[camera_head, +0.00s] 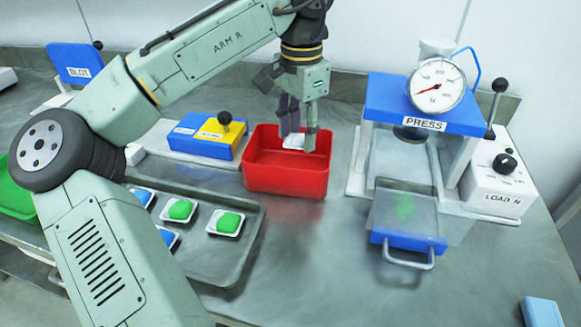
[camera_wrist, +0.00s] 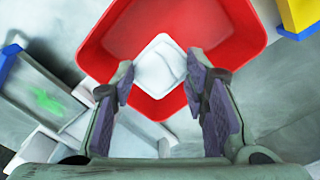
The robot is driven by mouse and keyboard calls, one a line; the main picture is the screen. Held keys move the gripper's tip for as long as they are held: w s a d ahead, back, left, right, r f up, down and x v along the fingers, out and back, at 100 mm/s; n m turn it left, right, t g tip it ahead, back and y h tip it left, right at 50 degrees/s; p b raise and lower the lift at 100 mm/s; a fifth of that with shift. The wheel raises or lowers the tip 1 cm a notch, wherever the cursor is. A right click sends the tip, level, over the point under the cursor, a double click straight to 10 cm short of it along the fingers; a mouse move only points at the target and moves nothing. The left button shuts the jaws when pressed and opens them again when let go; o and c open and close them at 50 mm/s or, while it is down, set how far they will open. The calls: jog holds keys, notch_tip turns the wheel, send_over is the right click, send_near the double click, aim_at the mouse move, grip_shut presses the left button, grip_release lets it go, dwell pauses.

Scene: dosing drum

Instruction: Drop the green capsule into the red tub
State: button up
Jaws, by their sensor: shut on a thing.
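My gripper (camera_head: 298,140) is over the red tub (camera_head: 312,182), pointing down, with its fingertips at about rim height. It is shut on a small white square dish (camera_head: 294,142), which also shows between the fingertips in the wrist view (camera_wrist: 160,66). I see no green on this dish; its far side is hidden. In the wrist view the red tub (camera_wrist: 225,22) lies around and behind the dish. Two green capsules, one nearer the middle (camera_head: 180,210) and one at the right (camera_head: 228,222), sit in white dishes on the grey tray.
The grey tray (camera_head: 235,262) also holds blue items, partly hidden by my arm. A blue and yellow block with a black knob (camera_head: 225,118) stands left of the tub. The press (camera_head: 425,122) stands right, with a green smear (camera_head: 405,207) on its plate.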

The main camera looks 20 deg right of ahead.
jog(key=o, duration=0.7)
notch_tip(320, 180, up, 12)
dwell(0.5)
dwell(0.4)
